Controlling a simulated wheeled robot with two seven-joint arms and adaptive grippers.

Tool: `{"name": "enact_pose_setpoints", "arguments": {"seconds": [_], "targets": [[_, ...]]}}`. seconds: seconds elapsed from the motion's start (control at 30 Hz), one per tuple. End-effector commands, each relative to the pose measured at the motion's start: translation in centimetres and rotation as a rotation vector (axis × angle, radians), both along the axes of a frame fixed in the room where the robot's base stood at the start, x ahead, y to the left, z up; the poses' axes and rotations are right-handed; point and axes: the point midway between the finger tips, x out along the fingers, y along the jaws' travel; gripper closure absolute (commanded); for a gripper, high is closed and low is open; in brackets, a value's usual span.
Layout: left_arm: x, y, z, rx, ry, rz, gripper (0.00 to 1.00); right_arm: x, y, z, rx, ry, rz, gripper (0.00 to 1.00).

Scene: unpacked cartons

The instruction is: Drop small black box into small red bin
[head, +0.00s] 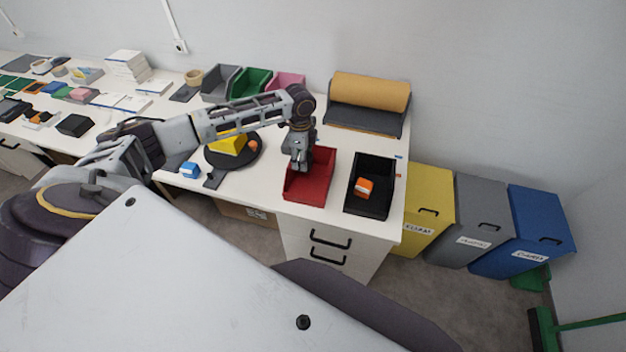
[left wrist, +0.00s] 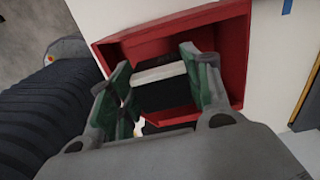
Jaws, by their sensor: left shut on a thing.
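The small red bin (head: 316,190) stands near the right end of the white table. Its red wall also shows in the left wrist view (left wrist: 236,40). My left gripper (head: 301,165) points down over the bin's left back part. In the left wrist view, its green-padded fingers (left wrist: 160,75) are shut on a small black box (left wrist: 165,93) with a pale band across it. The box is inside the bin's outline there; I cannot tell whether it touches the floor. In the head view the gripper hides the box. My right gripper is not in view.
A black bin (head: 383,169) with an orange-white box (head: 364,188) stands right of the red bin. A brown roll (head: 370,92) lies behind. A yellow block (head: 228,144) sits on a round black plate (head: 245,157) to the left. Grey, green and pink bins (head: 289,82) line the back.

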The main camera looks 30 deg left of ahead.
Motion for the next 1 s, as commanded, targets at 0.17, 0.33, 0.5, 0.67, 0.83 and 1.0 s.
{"name": "enact_pose_setpoints", "arguments": {"seconds": [0.17, 0.33, 0.5, 0.67, 0.83, 1.0], "targets": [[0.02, 0.01, -0.36, 0.0, 0.0, 0.0, 0.69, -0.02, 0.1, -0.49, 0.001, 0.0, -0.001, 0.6], [0.01, 0.0, -0.36, 0.0, 0.0, 0.0, 0.69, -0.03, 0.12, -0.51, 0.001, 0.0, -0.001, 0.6], [0.01, -0.01, -0.33, 0.0, 0.0, 0.0, 0.69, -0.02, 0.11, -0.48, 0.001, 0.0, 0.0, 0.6], [0.0, -0.01, -0.33, 0.0, 0.0, 0.0, 0.35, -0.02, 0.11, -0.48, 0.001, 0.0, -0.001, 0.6], [0.0, -0.01, -0.35, 0.0, 0.0, 0.0, 0.27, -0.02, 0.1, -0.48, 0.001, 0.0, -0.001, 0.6], [-0.01, -0.01, -0.36, 0.0, 0.0, 0.0, 0.27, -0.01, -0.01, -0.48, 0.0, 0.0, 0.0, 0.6]]}}
